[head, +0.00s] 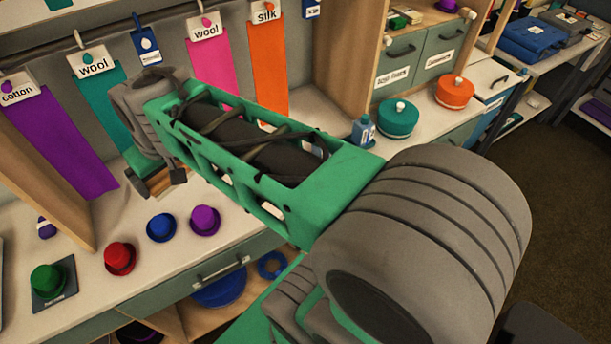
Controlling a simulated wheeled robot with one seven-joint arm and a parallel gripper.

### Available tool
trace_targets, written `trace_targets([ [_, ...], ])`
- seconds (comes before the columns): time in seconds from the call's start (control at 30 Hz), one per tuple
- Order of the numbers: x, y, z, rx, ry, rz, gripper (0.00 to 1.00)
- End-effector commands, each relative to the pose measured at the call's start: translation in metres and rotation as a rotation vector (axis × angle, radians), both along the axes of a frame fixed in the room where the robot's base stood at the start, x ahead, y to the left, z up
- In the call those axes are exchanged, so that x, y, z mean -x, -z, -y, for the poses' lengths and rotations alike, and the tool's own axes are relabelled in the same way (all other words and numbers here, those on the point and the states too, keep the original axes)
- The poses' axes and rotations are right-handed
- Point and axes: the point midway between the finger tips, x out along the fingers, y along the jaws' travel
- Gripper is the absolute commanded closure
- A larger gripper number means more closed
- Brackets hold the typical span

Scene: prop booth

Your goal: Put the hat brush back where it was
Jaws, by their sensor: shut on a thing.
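My gripper (156,184) hangs over the back of the white counter at the left, below the hanging fabric strips. It is shut on a small brown wooden thing, which seems to be the hat brush (157,181). Only part of the brush shows between the dark fingers; the hand hides the rest. I cannot tell whether the brush touches the counter (95,277) or is held above it.
Small hats stand at the counter's front: green on a dark mat (55,284), red (120,258), blue (161,227) and purple (205,220). A wooden divider (50,185) stands left of my gripper. Teal (398,118) and orange (455,92) round boxes stand at right.

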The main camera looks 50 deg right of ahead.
Motion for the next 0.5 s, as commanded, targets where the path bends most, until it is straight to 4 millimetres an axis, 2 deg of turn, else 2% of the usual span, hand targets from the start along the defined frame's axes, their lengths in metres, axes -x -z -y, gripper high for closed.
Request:
trace_targets([
  [0.17, -0.004, 0.052, 0.043, -0.004, -0.090, -0.007, 0.44],
  [0.3, 0.000, 0.111, 0.101, -0.009, -0.245, -0.004, 0.44],
  [0.4, 0.010, 0.147, 0.139, -0.010, -0.358, -0.002, 0.44],
  [0.5, 0.020, 0.165, 0.165, -0.007, -0.440, 0.003, 0.44],
])
